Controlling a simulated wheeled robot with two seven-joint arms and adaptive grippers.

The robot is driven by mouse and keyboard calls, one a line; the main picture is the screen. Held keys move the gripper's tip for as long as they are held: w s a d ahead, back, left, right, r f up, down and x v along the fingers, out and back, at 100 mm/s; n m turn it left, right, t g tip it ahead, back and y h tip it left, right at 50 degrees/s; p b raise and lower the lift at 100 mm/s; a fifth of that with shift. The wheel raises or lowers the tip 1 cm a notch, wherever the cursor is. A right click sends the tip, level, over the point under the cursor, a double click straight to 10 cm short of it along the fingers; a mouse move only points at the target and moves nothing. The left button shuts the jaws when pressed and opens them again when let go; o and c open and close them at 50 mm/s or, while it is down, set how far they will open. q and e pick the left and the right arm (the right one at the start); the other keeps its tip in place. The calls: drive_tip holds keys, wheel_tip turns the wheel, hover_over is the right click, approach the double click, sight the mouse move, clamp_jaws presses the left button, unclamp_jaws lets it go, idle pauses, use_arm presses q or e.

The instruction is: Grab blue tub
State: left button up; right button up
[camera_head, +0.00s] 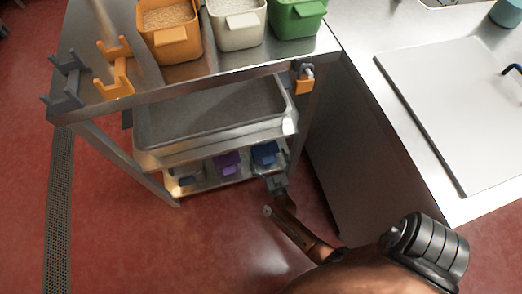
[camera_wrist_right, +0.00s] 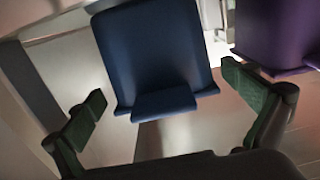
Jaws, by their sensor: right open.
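The blue tub (camera_head: 265,152) sits at the right end of the cart's lower shelf in the head view. It fills the upper middle of the right wrist view (camera_wrist_right: 155,55), with its front tab (camera_wrist_right: 163,103) facing my gripper. My right gripper (camera_head: 276,184) is just in front of the tub, low by the shelf. In the wrist view its two green-padded fingers (camera_wrist_right: 165,110) are spread wide, one to each side of the tab and apart from it. My left gripper does not show.
A purple tub (camera_head: 228,163) stands beside the blue one, close to one finger in the wrist view. A dark tub (camera_head: 187,176) is farther left. A grey tray (camera_head: 213,112) sits above. Orange, white and green tubs are on top. A counter (camera_head: 375,130) stands right.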

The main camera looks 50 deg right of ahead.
drive_tip(key=shift+x, duration=0.85)
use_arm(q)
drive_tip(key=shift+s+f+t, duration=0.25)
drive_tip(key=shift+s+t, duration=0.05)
use_arm(e)
drive_tip(key=shift+w, duration=0.2)
drive_tip(key=shift+c, duration=0.4)
drive_tip(key=c, duration=1.4)
drive_tip(key=shift+r, duration=0.1)
drive_tip(key=shift+c, duration=0.7)
drive_tip(key=shift+r, duration=0.15)
